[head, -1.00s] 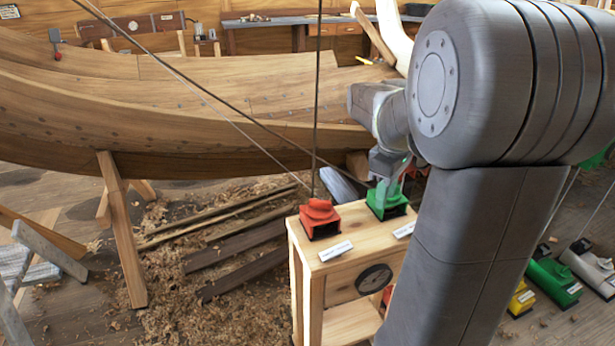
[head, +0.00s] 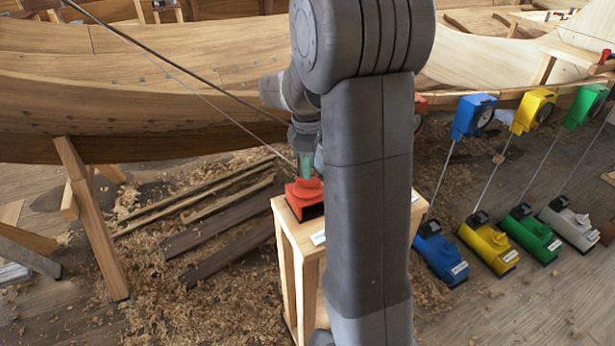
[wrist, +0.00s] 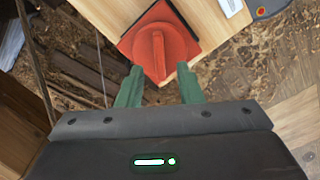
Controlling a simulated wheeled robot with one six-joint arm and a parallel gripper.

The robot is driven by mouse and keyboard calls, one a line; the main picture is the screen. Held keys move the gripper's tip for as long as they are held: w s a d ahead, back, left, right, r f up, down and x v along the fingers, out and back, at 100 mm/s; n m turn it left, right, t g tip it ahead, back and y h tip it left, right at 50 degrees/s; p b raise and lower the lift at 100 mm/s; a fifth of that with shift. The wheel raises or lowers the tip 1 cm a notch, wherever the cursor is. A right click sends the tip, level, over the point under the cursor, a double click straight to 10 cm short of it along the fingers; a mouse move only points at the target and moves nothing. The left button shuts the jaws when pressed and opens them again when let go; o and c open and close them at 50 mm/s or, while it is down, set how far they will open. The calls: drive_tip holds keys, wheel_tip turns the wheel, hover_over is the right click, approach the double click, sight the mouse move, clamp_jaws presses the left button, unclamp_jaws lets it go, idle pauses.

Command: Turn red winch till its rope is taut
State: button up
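The red winch (head: 304,198) sits on the top of a wooden stand (head: 287,246), at its left end. In the wrist view the red winch (wrist: 178,38) shows a raised red bar on top, just beyond my fingertips. My gripper (wrist: 160,88) is open, its two green fingers apart with nothing between them. In the head view my gripper (head: 304,168) points down just above the red winch, partly hidden by my arm. A thin rope (head: 215,102) runs from the upper left down towards the winch; I cannot tell how tight it is.
My arm hides most of the stand top. The wooden hull (head: 150,85) spans the back. Planks (head: 225,240) lie at left.

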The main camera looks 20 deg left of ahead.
sight(308, 192)
drive_tip(key=shift+f, duration=2.05)
clamp_jaws()
drive_tip(key=shift+m, duration=0.3)
drive_tip(key=m+p, duration=0.1)
drive_tip(key=m, duration=0.4)
drive_tip(key=shift+r+m, duration=0.1)
drive_tip(key=shift+m, duration=0.2)
drive_tip(key=m+p, duration=0.1)
drive_tip(key=m, duration=0.4)
drive_tip(key=shift+m, duration=0.3)
